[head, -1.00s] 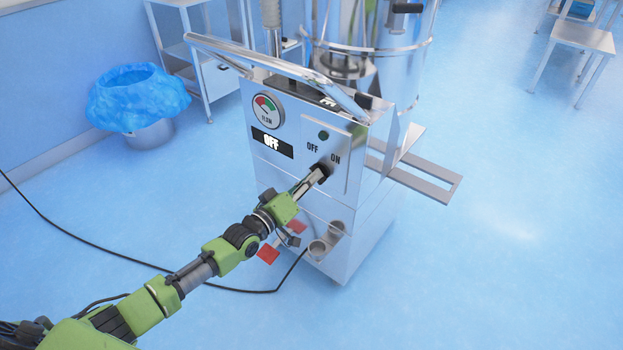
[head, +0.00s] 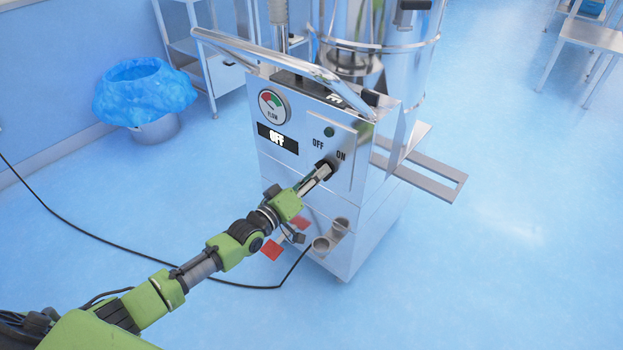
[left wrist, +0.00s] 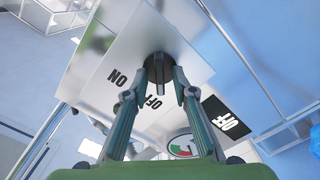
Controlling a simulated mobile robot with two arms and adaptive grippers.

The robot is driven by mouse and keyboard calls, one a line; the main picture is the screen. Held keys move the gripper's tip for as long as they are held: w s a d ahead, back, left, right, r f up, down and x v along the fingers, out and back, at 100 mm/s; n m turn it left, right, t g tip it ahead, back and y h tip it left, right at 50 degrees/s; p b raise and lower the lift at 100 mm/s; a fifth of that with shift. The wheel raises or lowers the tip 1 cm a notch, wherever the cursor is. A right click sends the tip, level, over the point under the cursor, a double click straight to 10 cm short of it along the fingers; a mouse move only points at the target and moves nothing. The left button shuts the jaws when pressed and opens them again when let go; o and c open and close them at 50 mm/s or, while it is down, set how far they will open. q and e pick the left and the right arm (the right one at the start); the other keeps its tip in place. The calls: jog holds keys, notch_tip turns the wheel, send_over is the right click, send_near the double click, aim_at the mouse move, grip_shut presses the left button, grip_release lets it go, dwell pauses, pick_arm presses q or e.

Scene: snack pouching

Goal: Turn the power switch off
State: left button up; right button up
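The power switch is a black rotary knob (left wrist: 160,66) on the metal front panel, near the printed words OFF and ON. In the head view my left gripper (head: 326,170) is at the knob and hides most of it. In the left wrist view, the gripper (left wrist: 160,80) has its two fingers apart, one on each side of the knob's handle. Narrow gaps seem to show between fingers and handle. The handle stands nearly in line with the fingers. The black display (head: 277,139) shows OFF in white. A dark green lamp (head: 329,131) sits above the words.
A flow gauge (head: 273,106) is above the display, and a metal push bar (head: 285,62) crosses over the panel. A blue-lined bin (head: 146,92) stands at the left. A black cable (head: 110,246) runs over the floor.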

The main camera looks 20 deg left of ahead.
pick_arm(q)
jog(key=v, duration=1.2)
